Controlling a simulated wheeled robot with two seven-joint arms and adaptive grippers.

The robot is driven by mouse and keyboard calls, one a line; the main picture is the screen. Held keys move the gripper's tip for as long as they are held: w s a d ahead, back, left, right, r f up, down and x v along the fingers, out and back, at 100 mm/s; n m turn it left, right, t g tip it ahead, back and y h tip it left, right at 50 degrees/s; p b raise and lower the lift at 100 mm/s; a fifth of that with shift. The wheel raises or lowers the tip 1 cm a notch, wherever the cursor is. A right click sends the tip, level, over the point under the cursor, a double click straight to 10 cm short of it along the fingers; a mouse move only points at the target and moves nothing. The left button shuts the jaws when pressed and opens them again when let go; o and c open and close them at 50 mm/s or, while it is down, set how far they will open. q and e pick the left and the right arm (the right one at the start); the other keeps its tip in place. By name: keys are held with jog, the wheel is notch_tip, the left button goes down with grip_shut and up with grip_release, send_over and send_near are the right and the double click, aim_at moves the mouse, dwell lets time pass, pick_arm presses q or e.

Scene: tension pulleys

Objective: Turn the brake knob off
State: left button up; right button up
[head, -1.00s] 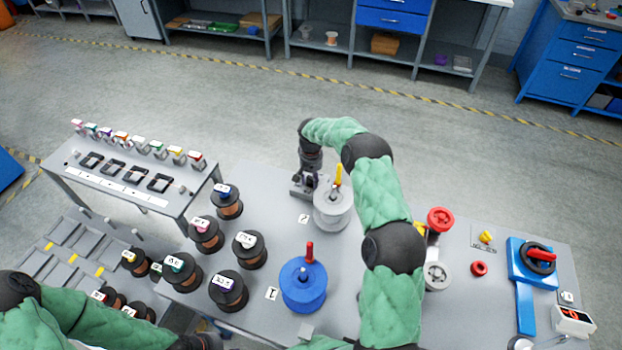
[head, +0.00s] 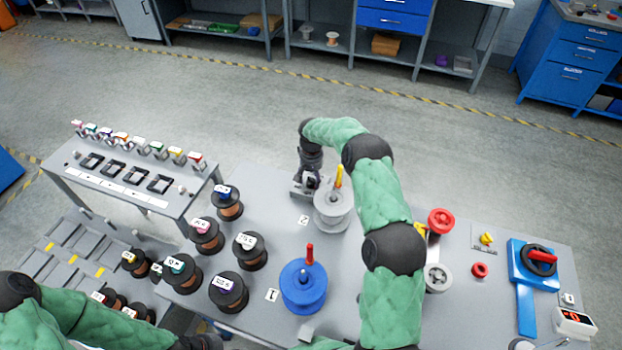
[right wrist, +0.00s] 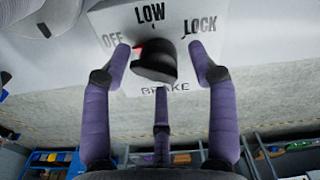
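The black brake knob (right wrist: 155,64) stands on a light plate (right wrist: 112,22) marked OFF, LOW, LOCK and BRAKE in the right wrist view. A red mark shows at the knob's upper left, on the OFF side of LOW; its exact setting is partly hidden. My right gripper (right wrist: 160,66) has its purple fingers spread around the knob, with gaps visible at the left and right. In the head view, my right gripper (head: 309,181) is at the table's far edge, hiding the knob. My left arm enters at lower left; its gripper is not clearly visible.
A grey spool (head: 333,217) with a yellow handle stands close beside my right gripper. A blue spool (head: 303,292) and several dark spools (head: 228,292) stand nearer. A yellow knob (head: 487,238) and blue device (head: 524,300) are at right.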

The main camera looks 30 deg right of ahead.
aim_at(311, 178)
notch_tip(311, 178, up, 12)
dwell(0.6)
dwell(0.5)
